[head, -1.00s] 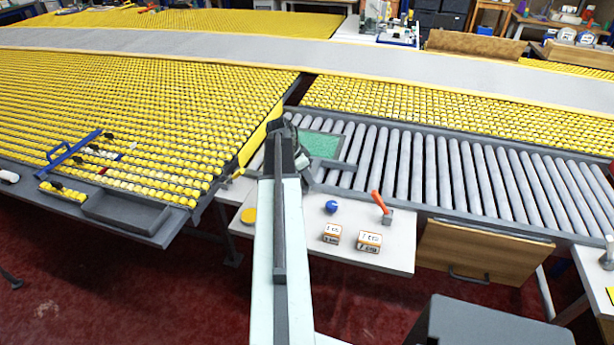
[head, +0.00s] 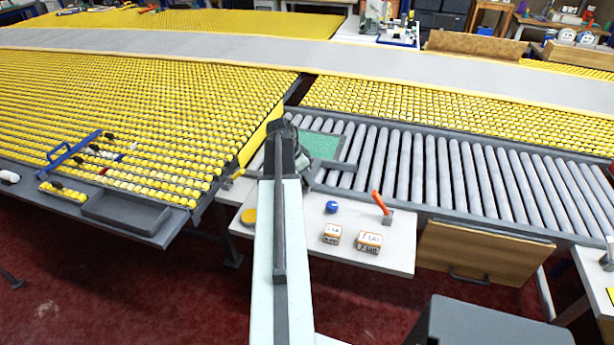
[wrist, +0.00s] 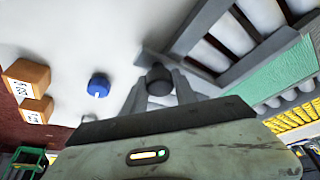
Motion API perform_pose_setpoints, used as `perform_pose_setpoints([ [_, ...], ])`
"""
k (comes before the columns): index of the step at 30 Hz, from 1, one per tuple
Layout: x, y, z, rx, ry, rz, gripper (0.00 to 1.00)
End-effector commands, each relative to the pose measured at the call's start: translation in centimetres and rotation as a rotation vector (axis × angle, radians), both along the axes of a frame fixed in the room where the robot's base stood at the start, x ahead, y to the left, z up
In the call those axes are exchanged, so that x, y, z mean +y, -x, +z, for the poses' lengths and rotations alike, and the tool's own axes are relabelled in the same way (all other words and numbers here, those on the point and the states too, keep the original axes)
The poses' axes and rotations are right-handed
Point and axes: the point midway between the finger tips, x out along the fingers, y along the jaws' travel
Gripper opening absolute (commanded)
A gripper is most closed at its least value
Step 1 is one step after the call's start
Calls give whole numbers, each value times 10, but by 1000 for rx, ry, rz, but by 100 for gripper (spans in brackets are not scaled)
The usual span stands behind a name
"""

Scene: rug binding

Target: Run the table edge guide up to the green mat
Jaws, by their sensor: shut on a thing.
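The green mat (head: 321,145) lies on the rollers just beyond the white table, and it also shows in the wrist view (wrist: 270,76). The grey table edge guide (head: 338,165) lies along the near side of the mat. In the wrist view the guide's bar (wrist: 256,60) runs along the mat's edge with little or no gap; I cannot tell if they touch. My gripper (wrist: 158,88) is shut on a dark round knob (wrist: 158,76) at the guide's end over the white table. In the head view my arm hides the fingertips.
On the white table (head: 290,245) are a blue round object (head: 331,207), an orange-handled tool (head: 381,205), two labelled boxes (head: 369,242) and a yellow disc (head: 249,216). Yellow ball-topped tables stand left and behind. The rollers (head: 450,165) to the right are clear.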

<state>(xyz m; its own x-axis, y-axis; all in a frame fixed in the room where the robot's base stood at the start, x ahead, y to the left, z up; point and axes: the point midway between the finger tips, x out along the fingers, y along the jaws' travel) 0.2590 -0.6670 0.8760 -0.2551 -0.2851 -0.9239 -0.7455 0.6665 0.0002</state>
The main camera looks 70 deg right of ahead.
Motion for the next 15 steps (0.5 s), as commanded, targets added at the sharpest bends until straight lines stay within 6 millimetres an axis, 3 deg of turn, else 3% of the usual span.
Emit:
perform_pose_setpoints([
  [15, 4, 0, 0, -1, 1, -1, 0],
])
